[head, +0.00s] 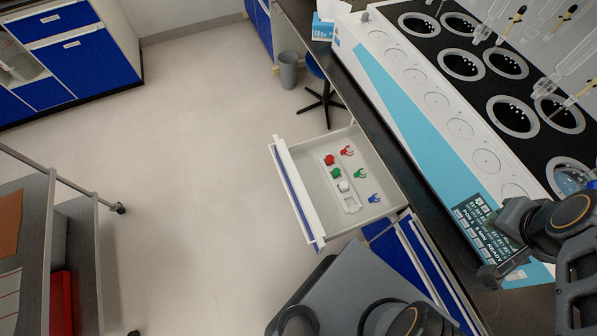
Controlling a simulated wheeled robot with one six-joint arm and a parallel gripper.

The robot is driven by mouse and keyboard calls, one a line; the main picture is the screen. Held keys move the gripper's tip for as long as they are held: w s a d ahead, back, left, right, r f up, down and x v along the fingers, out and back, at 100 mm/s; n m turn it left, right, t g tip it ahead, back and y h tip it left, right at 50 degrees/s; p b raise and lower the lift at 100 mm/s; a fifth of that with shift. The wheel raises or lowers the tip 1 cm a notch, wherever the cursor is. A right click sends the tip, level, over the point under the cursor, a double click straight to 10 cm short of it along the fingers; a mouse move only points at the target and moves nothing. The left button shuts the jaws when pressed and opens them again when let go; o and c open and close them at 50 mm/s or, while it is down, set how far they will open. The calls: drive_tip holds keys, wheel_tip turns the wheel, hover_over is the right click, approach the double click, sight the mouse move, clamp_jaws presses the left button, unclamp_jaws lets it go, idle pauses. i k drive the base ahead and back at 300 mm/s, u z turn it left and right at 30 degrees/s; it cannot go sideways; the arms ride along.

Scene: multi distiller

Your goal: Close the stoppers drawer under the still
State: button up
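The stoppers drawer (295,192) stands pulled out from under the bench, below the still (400,100). It has a white and blue front and a pale inside. In it lie a white tray (351,203) with red, green and white stoppers, and loose red, green and blue clips (374,198). My gripper (497,247) is at the right, over the still's display panel at the bench edge, well apart from the drawer. Whether its fingers are open or shut I cannot make out.
A grey bin (288,70) and a stool (326,95) stand beyond the drawer. A grey trolley (75,240) is at the left. Blue cabinets (80,60) line the back left. Bare floor (190,180) lies in front of the drawer.

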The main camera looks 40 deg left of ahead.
sight(327, 214)
drive_tip(key=k, duration=0.45)
drive_tip(key=u, duration=1.65)
drive_tip(key=i, duration=0.5)
drive_tip(key=u, duration=0.45)
drive_tip(key=k, duration=0.15)
drive_tip(key=u, duration=1.25)
drive_tip(key=i, duration=0.5)
